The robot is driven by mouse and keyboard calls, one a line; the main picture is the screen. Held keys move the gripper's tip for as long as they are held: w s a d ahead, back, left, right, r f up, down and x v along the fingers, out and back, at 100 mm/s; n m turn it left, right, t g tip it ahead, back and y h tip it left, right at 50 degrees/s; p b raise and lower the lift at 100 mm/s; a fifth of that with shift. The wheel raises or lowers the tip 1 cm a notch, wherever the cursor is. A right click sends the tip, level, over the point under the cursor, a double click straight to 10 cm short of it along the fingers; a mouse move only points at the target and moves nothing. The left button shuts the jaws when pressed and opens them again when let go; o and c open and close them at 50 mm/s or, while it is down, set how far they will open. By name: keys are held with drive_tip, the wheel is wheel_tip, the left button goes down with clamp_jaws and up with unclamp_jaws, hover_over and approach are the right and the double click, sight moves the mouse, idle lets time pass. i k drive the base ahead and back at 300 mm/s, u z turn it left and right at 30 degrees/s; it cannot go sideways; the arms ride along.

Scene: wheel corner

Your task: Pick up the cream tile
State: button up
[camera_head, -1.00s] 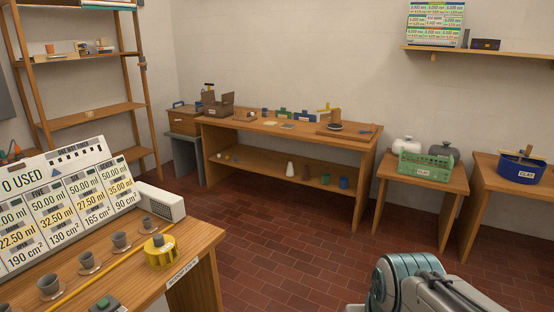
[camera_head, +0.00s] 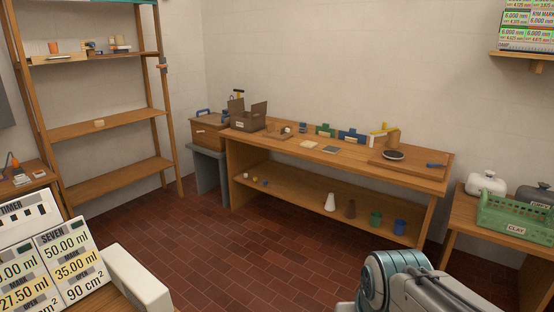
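A flat cream tile (camera_head: 310,144) lies on the top of the long wooden workbench (camera_head: 285,145), near its front edge. A grey tile (camera_head: 332,149) lies just to its right, with a small gap between them. Part of my own arm shows at the bottom right of the head view, well in front of the bench. My gripper's fingers are not in view.
Brown open box (camera_head: 247,115), a wooden board (camera_head: 410,165) with a dark disc, and small blue and green items share the bench. A display board (camera_head: 50,260) and white box (camera_head: 138,278) stand near left. Brick floor (camera_head: 240,255) before the bench is open.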

sight(307, 144)
drive_tip(key=u, duration=0.05)
drive_tip(key=i, duration=4.85)
drive_tip(key=z, duration=0.15)
